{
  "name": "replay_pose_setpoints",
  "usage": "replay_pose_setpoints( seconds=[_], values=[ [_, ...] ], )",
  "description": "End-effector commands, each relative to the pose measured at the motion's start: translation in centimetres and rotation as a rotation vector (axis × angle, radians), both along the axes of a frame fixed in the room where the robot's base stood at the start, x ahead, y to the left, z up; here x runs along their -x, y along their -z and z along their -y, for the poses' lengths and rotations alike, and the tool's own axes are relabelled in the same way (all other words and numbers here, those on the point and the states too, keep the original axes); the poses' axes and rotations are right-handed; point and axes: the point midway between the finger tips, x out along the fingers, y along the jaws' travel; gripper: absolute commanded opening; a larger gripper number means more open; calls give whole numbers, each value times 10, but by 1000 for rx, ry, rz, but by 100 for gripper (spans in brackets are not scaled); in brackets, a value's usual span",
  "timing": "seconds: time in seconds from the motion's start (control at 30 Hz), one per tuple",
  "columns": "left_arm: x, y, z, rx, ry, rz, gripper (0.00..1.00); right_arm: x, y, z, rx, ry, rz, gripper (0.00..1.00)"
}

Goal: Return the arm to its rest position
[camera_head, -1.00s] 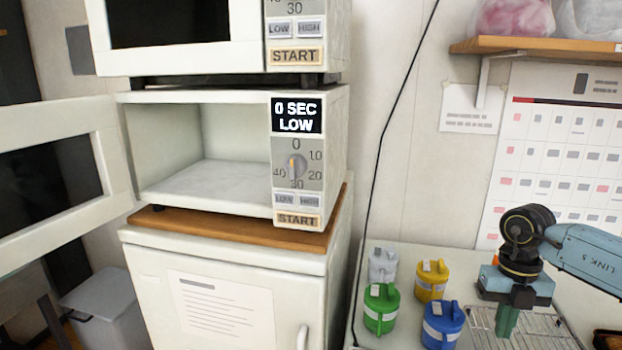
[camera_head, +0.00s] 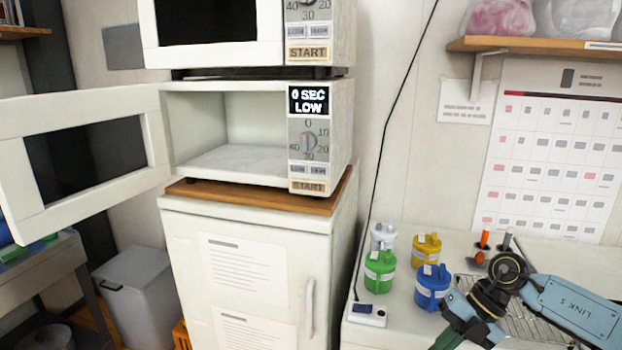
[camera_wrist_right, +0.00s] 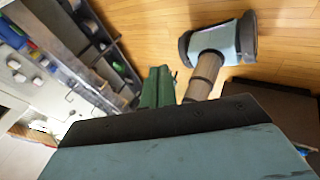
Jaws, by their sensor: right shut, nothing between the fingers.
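My right arm comes in from the right in the head view. Its gripper (camera_head: 447,341) points down and to the left at the bottom edge, in front of the white counter and apart from the canisters. In the right wrist view the green fingers (camera_wrist_right: 157,88) are together with nothing between them. My left gripper is in neither view.
An open, empty microwave (camera_head: 240,130) stands on a white cabinet (camera_head: 180,225), its door (camera_head: 20,125) swung left. Several canisters, including a blue one (camera_head: 432,286), and a wire rack (camera_head: 530,322) are on the counter. Wooden floor (camera_wrist_right: 140,25) shows in the wrist view.

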Motion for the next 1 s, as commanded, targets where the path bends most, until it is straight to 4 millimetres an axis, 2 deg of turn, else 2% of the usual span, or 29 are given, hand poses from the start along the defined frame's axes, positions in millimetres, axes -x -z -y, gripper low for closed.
replay_pose_setpoints(
  seconds=[0.03,0.07,0.17,0.23,0.3,0.37,0.4,0.47,0.5,0.57,0.6,0.67,0.7,0.77,0.87,0.9,0.97,1.0],
  values=[
    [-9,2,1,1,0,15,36,-2,16,-19,-94,37,-4,0],
    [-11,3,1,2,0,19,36,-4,23,-30,-153,64,-1,0],
    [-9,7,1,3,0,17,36,-16,49,-64,-369,214,3,0],
    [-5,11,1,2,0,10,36,-25,75,-80,-521,379,0,0],
    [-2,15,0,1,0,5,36,-31,108,-85,-643,583,-13,0],
    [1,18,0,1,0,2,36,-31,143,-80,-712,780,-33,0],
    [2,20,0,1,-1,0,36,-28,171,-73,-740,922,-53,0],
    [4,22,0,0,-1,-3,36,-15,214,-60,-751,1125,-86,0],
    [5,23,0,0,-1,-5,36,-4,240,-51,-743,1243,-109,0],
    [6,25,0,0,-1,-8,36,18,278,-38,-714,1405,-145,0],
    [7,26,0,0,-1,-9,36,35,302,-30,-687,1502,-172,0],
    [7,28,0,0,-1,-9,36,64,337,-20,-635,1639,-215,0],
    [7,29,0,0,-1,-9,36,85,358,-15,-596,1723,-245,0],
    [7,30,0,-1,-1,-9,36,119,388,-7,-532,1840,-290,0],
    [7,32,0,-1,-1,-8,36,182,432,0,-408,2015,-372,0],
    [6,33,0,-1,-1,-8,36,209,448,2,-353,2078,-406,0],
    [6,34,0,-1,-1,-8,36,250,468,3,-267,2167,-460,0],
    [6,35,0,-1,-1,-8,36,278,480,2,-207,2221,-496,0]
  ],
)
